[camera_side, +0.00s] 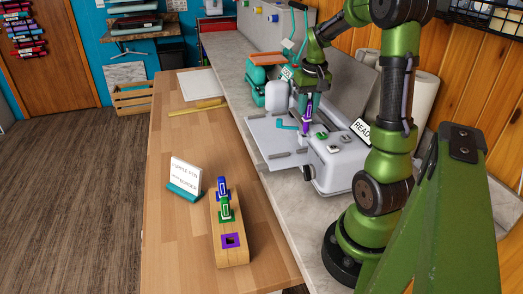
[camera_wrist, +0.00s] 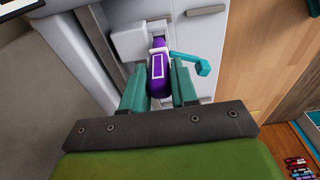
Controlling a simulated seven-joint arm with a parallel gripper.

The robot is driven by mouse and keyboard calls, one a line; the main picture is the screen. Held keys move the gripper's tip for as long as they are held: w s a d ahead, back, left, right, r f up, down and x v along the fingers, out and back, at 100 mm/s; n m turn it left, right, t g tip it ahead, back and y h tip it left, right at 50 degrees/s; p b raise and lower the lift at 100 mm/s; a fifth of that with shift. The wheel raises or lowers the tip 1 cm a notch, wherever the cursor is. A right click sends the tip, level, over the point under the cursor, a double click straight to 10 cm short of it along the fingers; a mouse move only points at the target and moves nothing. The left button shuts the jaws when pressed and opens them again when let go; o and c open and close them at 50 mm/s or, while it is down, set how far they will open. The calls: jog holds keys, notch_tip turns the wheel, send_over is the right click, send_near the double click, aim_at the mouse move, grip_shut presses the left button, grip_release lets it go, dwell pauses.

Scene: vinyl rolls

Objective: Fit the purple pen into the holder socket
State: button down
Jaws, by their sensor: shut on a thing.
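The purple pen (camera_side: 308,104) is upright at the white cutting machine (camera_side: 345,160), with its lower end at the machine's carriage. It also shows in the wrist view (camera_wrist: 158,72), with a white rectangle on its side. My gripper (camera_side: 309,92) is shut on the pen, with a teal finger on each side in the wrist view (camera_wrist: 158,88). The pen's tip is hidden. The wooden holder (camera_side: 229,257) stands on the wooden table. Its purple-rimmed square socket (camera_side: 232,241) at the near end is empty. A blue pen (camera_side: 222,188) and a green pen (camera_side: 226,208) stand behind it.
A teal lever (camera_side: 286,126) sticks out beside the pen. A card reading "PURPLE PEN" and "BORDER" (camera_side: 187,175) stands left of the holder. A yellow strip (camera_side: 197,106) and a white sheet (camera_side: 199,84) lie farther back. The table between is clear.

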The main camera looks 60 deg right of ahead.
aim_at(308, 119)
jog(key=shift+f, duration=2.5)
dwell(1.3)
jog(key=shift+s+a+f, duration=0.1)
jog(key=shift+a+f, duration=0.05)
jog(key=shift+f, duration=0.4)
dwell(1.1)
jog(key=c, duration=0.8)
grip_release()
jog(key=shift+o, duration=0.5)
jog(key=shift+s, duration=0.1)
jog(key=shift+o, duration=1.3)
jog(key=shift+r, duration=0.15)
jog(key=shift+r, duration=1.8)
jog(key=shift+s+a+r, duration=0.1)
jog(key=shift+a+r, duration=0.1)
jog(key=shift+r, duration=1.5)
